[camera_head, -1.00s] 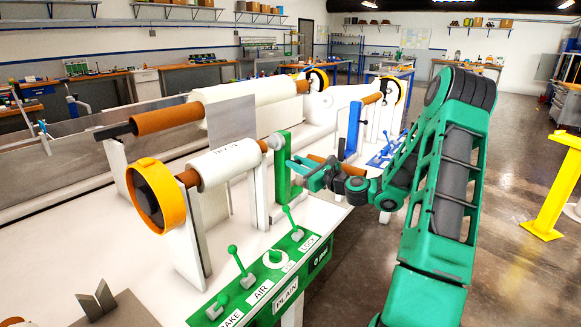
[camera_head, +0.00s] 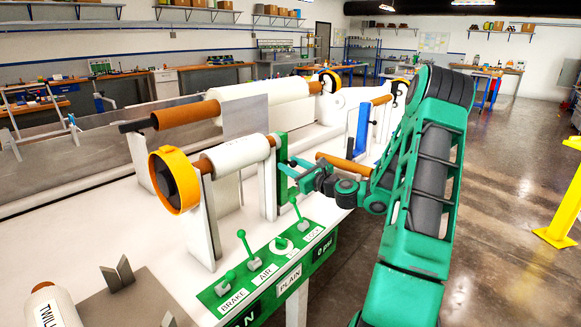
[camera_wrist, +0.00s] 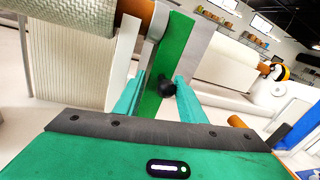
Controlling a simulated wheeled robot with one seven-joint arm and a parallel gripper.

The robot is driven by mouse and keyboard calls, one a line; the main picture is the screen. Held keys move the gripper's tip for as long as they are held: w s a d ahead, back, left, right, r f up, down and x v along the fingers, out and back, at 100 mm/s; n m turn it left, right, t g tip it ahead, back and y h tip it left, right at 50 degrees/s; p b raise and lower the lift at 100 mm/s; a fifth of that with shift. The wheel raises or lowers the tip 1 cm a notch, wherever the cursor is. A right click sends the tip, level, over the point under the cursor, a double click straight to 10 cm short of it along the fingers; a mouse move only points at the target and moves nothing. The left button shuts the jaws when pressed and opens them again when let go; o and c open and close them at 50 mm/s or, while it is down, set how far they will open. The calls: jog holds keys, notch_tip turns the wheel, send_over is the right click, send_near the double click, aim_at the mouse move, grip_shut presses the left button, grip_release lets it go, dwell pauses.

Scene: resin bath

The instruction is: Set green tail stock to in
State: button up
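The green tail stock (camera_head: 282,165) is an upright green post on the white machine, at the right end of a white roll (camera_head: 236,153). In the wrist view the post (camera_wrist: 172,55) stands straight ahead, close to the roll's orange core. A black knob (camera_wrist: 167,87) sticks out of its near face. My gripper (camera_head: 289,168) is beside the post. In the wrist view my gripper's (camera_wrist: 160,80) two teal fingers are apart, one on each side of the knob, with visible room around it. Whether the fingertips touch the post is unclear.
The green control panel (camera_head: 265,270) with several levers sits on the machine's front edge below my gripper. A blue tail stock (camera_head: 362,130) and another roll stand behind. A yellow stand (camera_head: 562,205) is at the right. The floor between is clear.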

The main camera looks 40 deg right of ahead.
jog(key=shift+d, duration=0.15)
jog(key=shift+s, duration=0.1)
jog(key=shift+s+d, duration=0.1)
jog(key=shift+s, duration=0.2)
jog(key=s, duration=1)
jog(key=shift+w, duration=0.1)
